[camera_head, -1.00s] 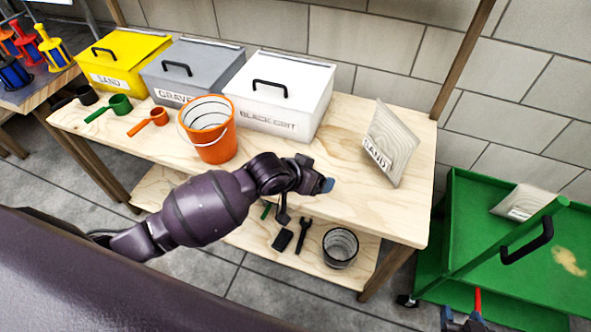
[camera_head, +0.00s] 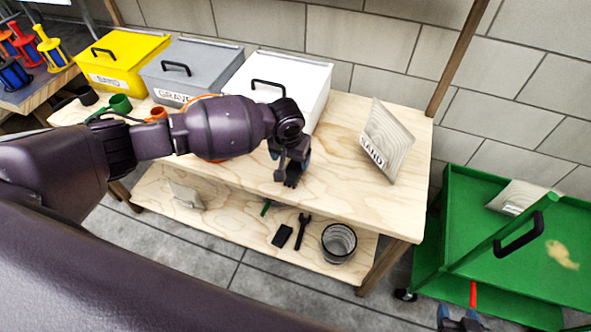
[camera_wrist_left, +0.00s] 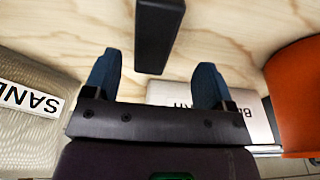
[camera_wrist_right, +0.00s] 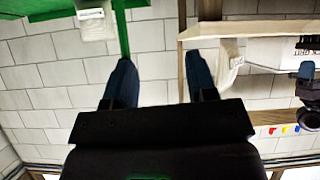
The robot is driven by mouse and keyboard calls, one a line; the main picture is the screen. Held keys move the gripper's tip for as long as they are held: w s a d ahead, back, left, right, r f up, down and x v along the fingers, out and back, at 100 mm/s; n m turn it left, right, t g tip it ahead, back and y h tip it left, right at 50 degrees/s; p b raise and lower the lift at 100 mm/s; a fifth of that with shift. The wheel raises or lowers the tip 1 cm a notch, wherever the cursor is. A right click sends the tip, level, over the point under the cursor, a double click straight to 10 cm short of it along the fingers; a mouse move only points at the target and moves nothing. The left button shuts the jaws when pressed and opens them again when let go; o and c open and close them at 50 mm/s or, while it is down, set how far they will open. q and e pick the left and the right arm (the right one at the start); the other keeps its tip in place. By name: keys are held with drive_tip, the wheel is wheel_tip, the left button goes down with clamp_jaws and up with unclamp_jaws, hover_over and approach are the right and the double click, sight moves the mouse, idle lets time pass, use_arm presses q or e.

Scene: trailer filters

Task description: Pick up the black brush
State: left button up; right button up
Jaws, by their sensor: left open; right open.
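My left gripper (camera_head: 291,160) is over the front part of the wooden tabletop, pointing down. In the left wrist view its fingers (camera_wrist_left: 155,80) are apart, with a black block-shaped object (camera_wrist_left: 159,35) between and just beyond their tips; this looks like the black brush. No contact with either finger shows, and its far end is cut off by the frame. In the head view a dark shape (camera_head: 291,179) shows below the gripper, largely merged with it. My right gripper (camera_head: 460,322) is at the bottom right; its fingers are apart and empty in the right wrist view (camera_wrist_right: 158,85).
A sand bag (camera_head: 388,142) leans right of the gripper. The white bin (camera_head: 315,85) stands behind; the orange bucket (camera_wrist_left: 297,95) is beside it. The lower shelf holds a black block (camera_head: 282,236), a dark wrench-like tool (camera_head: 302,231) and a wire basket (camera_head: 339,243). A green cart (camera_head: 520,270) stands right.

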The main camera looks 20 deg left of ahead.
sight(295, 165)
use_arm(q)
drive_tip(key=shift+w+d+f, duration=0.15)
drive_tip(key=shift+f, duration=0.65)
drive_tip(key=f, duration=0.2)
drive_tip(key=f+b, duration=0.1)
drive_tip(key=shift+w+d+f, duration=0.2)
drive_tip(key=shift+w+d, duration=0.05)
drive_tip(key=shift+w, duration=0.15)
drive_tip(key=shift+w+f, duration=0.1)
drive_tip(key=shift+f, duration=0.4)
drive_tip(key=c, duration=1)
drive_tip(key=shift+r, duration=0.6)
drive_tip(key=shift+r+p, duration=1.4)
drive_tip(key=shift+r, duration=8)
use_arm(e)
drive_tip(key=shift+w+a+r, duration=0.1)
drive_tip(key=shift+w+r, duration=0.25)
drive_tip(key=shift+r, duration=0.4)
drive_tip(key=shift+w+r, duration=0.35)
drive_tip(key=shift+r, duration=0.4)
